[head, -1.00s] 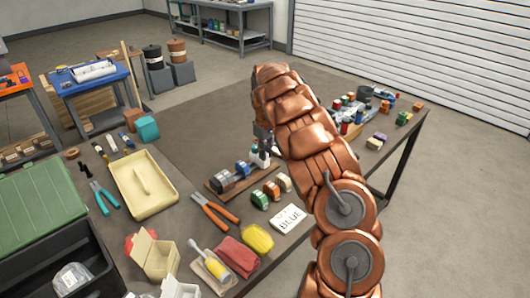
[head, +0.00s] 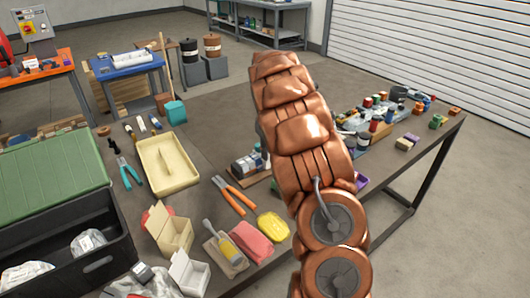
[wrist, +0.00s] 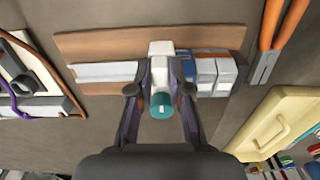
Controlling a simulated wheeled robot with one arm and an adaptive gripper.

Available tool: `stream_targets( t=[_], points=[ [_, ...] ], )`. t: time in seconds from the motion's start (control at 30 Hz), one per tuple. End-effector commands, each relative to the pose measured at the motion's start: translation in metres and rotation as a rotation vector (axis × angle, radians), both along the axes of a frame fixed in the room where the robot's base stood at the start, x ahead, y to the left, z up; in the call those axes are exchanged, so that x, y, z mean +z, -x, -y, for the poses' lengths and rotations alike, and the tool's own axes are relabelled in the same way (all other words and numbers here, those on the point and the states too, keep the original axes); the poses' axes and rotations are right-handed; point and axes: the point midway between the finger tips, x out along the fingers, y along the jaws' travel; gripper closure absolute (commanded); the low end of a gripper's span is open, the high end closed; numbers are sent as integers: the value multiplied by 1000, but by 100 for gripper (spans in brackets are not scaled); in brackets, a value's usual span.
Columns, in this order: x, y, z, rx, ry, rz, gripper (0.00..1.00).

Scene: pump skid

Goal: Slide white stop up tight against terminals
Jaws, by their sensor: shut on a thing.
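In the wrist view, my gripper (wrist: 160,82) is shut on the white stop (wrist: 160,50), one finger on each side. A teal round piece (wrist: 162,106) shows at the stop's near end, between the fingers. The stop sits across the pale rail (wrist: 100,72) on a brown wooden board (wrist: 95,43). The terminals (wrist: 206,72), blue then grey-white, stand in a row just right of the stop. My right finger covers part of the boundary, so I cannot tell whether they touch. In the head view, the terminals (head: 246,163) show beside my arm, which hides my gripper and the stop.
Orange-handled pliers (head: 234,195) lie near the board, and also show at the wrist view's upper right (wrist: 270,35). A cream tray (head: 168,182) stands left of them. Coloured parts crowd the bench's right part beyond my arm. Bare bench lies between tray and board.

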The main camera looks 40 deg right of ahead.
Motion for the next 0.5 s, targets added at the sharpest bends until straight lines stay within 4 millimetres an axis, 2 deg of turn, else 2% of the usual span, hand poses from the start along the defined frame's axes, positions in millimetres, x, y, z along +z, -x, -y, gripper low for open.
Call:
stream_targets(
  t=[0.3, 0.33, 0.5],
  points=[
    [0, 1, -2, -2, -4, -1, 100],
    [0, 1, -2, -2, -4, -1, 80],
    [0, 1, -2, -2, -4, -1, 62]
  ],
)
